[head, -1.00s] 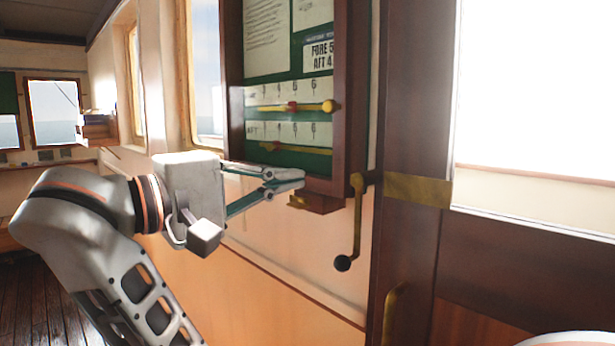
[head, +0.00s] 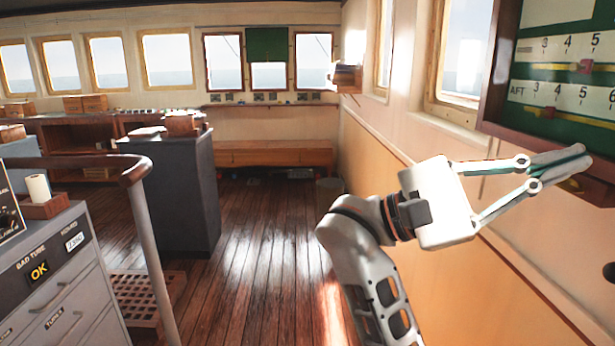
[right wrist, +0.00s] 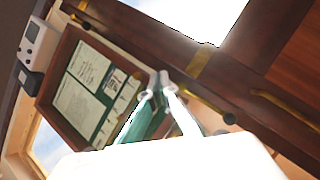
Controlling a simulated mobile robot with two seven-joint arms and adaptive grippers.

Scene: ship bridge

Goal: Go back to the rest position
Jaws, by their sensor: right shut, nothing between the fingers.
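My right gripper (head: 570,162) is shut and empty. In the head view it points right, in front of the lower edge of a wall board (head: 565,75) with dark wooden frame, number scales and sliding pointers. In the right wrist view the shut fingers (right wrist: 158,82) show in front of the same board (right wrist: 75,100), near its lower end; I cannot tell whether they touch it. My right arm rises from the bottom of the head view, bent at the wrist. My left gripper is not in view.
A grey drawer cabinet (head: 60,285) and a brown handrail (head: 135,172) stand at the left. A dark grey console (head: 175,190) stands further back. The wooden floor (head: 265,260) between them and the right wall is clear. A low bench (head: 275,153) lies under the far windows.

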